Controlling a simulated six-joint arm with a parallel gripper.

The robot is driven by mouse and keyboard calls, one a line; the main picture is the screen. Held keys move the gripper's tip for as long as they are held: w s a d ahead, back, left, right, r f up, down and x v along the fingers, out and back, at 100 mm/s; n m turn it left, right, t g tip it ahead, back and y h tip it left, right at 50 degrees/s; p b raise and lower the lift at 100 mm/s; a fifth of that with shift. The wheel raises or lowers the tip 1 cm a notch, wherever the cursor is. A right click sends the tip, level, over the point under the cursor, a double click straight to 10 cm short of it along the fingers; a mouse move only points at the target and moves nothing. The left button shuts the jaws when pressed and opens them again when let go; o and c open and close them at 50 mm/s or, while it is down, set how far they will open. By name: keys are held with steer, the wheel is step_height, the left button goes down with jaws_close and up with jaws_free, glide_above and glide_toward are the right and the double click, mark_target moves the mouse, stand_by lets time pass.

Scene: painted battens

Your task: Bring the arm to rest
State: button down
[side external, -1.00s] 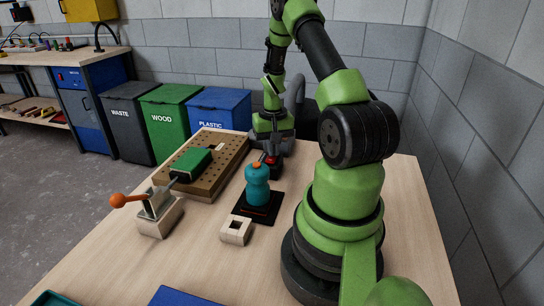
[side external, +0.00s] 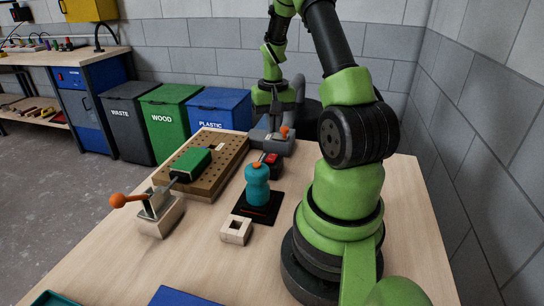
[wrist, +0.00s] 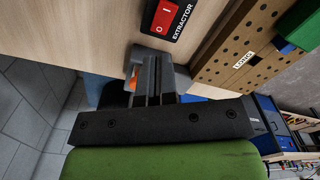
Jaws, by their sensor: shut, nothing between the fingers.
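My gripper (side external: 276,118) hangs at the far end of the bench, above a grey fixture with an orange knob (side external: 285,132). Its fingers look small and partly merge with the dark things behind them in the side view. In the wrist view my gripper (wrist: 151,75) shows its two dark fingers together, with nothing held. The grey fixture is mostly hidden behind them there, with a bit of orange showing.
A red EXTRACTOR switch (side external: 273,160) stands near the fixture. A teal bottle (side external: 257,185) stands on a black mat (side external: 266,212). A perforated board (side external: 232,158) carries a green block (side external: 193,163). A clamp (side external: 160,208) and a holed wooden block (side external: 236,231) stand nearer.

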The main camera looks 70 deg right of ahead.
stand_by(0.4)
steer(key=w+a+r+n+t+h, duration=0.1)
steer(key=w+a+r+n+t, duration=0.1)
steer(key=w+a+r, duration=0.5)
steer(key=s+a+r+n+t+y, duration=0.1)
steer(key=s+a+r+n, duration=0.1)
steer(key=a, duration=0.5)
steer(key=s+a+r+n+t+y, duration=0.1)
steer(key=s+a+r+n+t, duration=0.1)
steer(key=s+a+r, duration=0.3)
steer(key=s+a+r+n+t+y, duration=0.1)
steer(key=a+r, duration=0.4)
steer(key=a, duration=0.5)
steer(key=s+n+t, duration=0.1)
steer(key=s, duration=0.1)
steer(key=shift+s+r, duration=0.2)
steer(key=shift+s, duration=0.15)
